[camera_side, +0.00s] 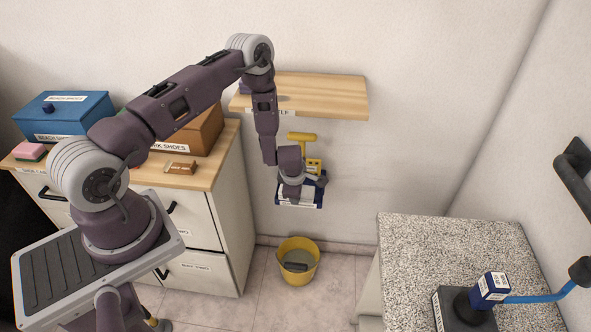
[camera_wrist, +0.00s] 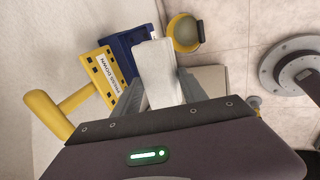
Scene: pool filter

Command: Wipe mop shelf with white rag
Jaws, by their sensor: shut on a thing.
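A light wooden wall shelf (camera_side: 325,97) is in the side view, its front label partly hidden by my arm so that only "ELF" reads. My gripper (camera_wrist: 162,88) is shut on the white rag (camera_wrist: 158,62), which lies between the two fingers in the wrist view. In the side view my gripper (camera_side: 291,196) points down below the shelf, in front of the blue mop wringer (camera_side: 318,183) with its yellow handle (camera_side: 301,136). The wringer's blue body (camera_wrist: 126,48) and yellow "PRESS DOWN" plate (camera_wrist: 104,77) are beside the rag in the wrist view. The rag is hard to make out in the side view.
A yellow bucket (camera_side: 298,262) stands on the floor below. Left is a drawer cabinet (camera_side: 205,225) with a blue box (camera_side: 62,116), a brown shoe box (camera_side: 200,130) and a pink sponge (camera_side: 28,150). A speckled counter (camera_side: 440,245) is at right. The shelf's right part looks bare.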

